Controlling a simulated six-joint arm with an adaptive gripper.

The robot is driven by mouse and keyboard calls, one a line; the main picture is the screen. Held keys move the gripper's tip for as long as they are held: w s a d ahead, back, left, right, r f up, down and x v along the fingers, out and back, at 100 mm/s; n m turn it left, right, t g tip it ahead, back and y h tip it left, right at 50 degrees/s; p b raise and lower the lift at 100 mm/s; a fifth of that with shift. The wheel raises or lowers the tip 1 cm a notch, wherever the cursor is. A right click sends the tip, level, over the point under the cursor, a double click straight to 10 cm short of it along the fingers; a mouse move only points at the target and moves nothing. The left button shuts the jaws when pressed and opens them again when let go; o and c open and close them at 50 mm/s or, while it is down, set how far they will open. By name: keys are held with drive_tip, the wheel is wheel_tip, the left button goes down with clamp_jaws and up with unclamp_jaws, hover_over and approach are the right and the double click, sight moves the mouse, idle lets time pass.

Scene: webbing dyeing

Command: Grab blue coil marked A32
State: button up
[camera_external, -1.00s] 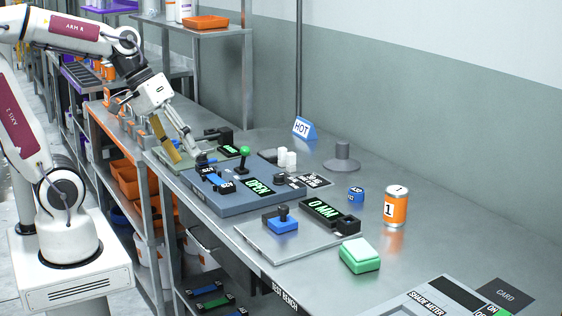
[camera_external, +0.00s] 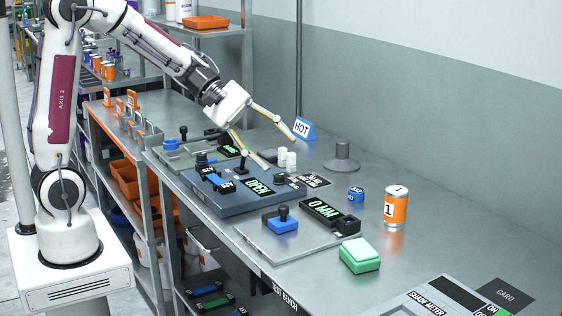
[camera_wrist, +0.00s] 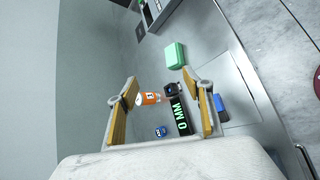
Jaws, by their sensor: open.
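A small blue coil (camera_external: 356,194) with a white label lies on the steel bench, just left of the orange can. Its label is too small to read for certain. It also shows in the wrist view (camera_wrist: 161,132), low in the middle and between the spread fingers. My gripper (camera_external: 280,151) is open and empty, above the bench over the grey-blue device, to the left of and apart from the coil. In the wrist view the two tan-padded fingers (camera_wrist: 162,112) are wide apart.
An orange can (camera_external: 396,207) stands close to the coil. A black 0 MM display (camera_external: 329,214), a green block (camera_external: 359,255), a blue block with a black knob (camera_external: 282,222), a grey stand (camera_external: 342,158) and a HOT sign (camera_external: 304,129) are around. Bare bench lies behind the coil.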

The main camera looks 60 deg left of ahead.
drive_tip(key=w+f+n+t, duration=0.2)
drive_tip(key=w+f+n, duration=0.15)
drive_tip(key=w, duration=0.45)
drive_tip(key=n+t+y, duration=0.4)
drive_tip(key=n+t, duration=0.1)
drive_tip(key=n, duration=0.9)
approach(352, 190)
drive_tip(key=shift+w+d+f, duration=0.6)
drive_tip(key=shift+w+d, duration=0.05)
drive_tip(key=shift+w, duration=0.15)
drive_tip(key=shift+w, duration=0.1)
drive_tip(key=shift+x, duration=1.25)
drive_tip(key=shift+g, duration=0.3)
drive_tip(key=shift+x, duration=2.6)
drive_tip(key=shift+a, duration=0.2)
